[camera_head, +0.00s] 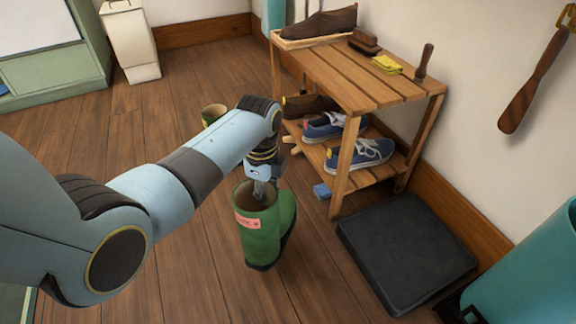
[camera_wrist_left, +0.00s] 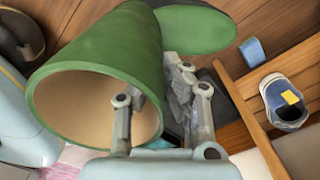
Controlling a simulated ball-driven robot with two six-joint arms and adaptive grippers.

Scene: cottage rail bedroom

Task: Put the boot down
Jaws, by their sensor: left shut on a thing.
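The green boot (camera_head: 260,240) has a pink label near its open top and a dark sole. It is upright in the head view, left of the shoe rack; I cannot tell whether its sole touches the floor. My left gripper (camera_head: 263,190) is shut on the boot's top rim. In the left wrist view, the boot (camera_wrist_left: 100,50) shows its wide tan-lined opening, with one finger of the gripper (camera_wrist_left: 160,95) at the inside of the wall and the other outside. My right gripper is not in view.
A black tray (camera_head: 405,250) lies on the floor right of the boot. The wooden rack (camera_head: 345,75) holds shoes and brushes. Floor in front is clear.

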